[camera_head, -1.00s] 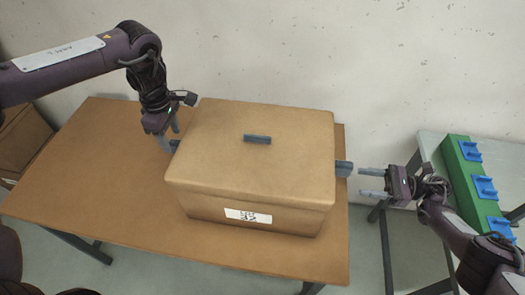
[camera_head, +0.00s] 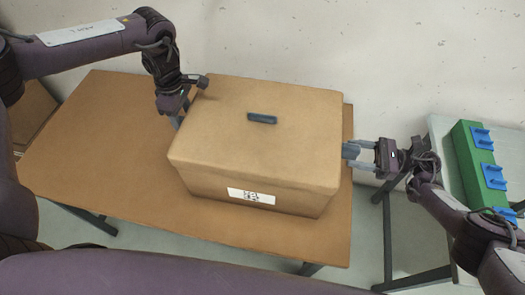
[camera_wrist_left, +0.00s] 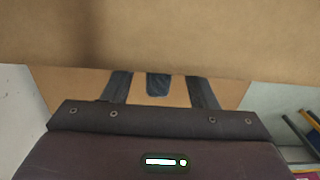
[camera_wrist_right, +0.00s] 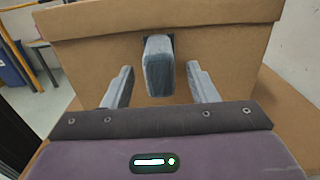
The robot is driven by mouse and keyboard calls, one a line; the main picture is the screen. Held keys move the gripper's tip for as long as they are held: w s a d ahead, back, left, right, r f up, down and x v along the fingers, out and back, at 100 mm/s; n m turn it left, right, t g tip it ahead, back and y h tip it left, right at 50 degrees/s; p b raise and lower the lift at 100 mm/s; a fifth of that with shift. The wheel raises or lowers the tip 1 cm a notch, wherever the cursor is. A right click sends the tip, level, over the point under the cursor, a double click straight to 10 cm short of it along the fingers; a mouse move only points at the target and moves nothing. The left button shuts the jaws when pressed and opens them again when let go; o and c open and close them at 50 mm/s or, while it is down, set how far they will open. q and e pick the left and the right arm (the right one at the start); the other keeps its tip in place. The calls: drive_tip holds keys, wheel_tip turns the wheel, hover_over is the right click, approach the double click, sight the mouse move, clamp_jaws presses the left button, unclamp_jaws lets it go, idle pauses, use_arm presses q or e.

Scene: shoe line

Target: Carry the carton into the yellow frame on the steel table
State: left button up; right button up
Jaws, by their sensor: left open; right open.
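The brown carton (camera_head: 255,135) sits on the brown wooden table, with a grey handle on its lid and a white label on its front. My right gripper (camera_head: 363,152) is open at the carton's right side. In the right wrist view its fingers (camera_wrist_right: 160,88) stand on either side of the carton's grey side handle (camera_wrist_right: 158,66), with gaps visible. My left gripper (camera_head: 178,117) is at the carton's left side, its tips partly hidden by the carton. In the left wrist view its open fingers (camera_wrist_left: 158,88) flank the other side handle (camera_wrist_left: 158,82). No yellow frame shows clearly.
The wooden table (camera_head: 100,150) has bare room left of the carton. A green rack with blue holders (camera_head: 470,165) stands on a separate table (camera_head: 440,125) at the right. The wall is close behind. Another brown box (camera_head: 32,112) shows at far left.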

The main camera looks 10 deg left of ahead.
use_arm(q)
drive_tip(key=shift+f, duration=1.45)
use_arm(e)
drive_tip(key=shift+a, duration=1.45)
use_arm(q)
clamp_jaws()
use_arm(e)
clamp_jaws()
use_arm(q)
drive_tip(key=shift+r, duration=0.1)
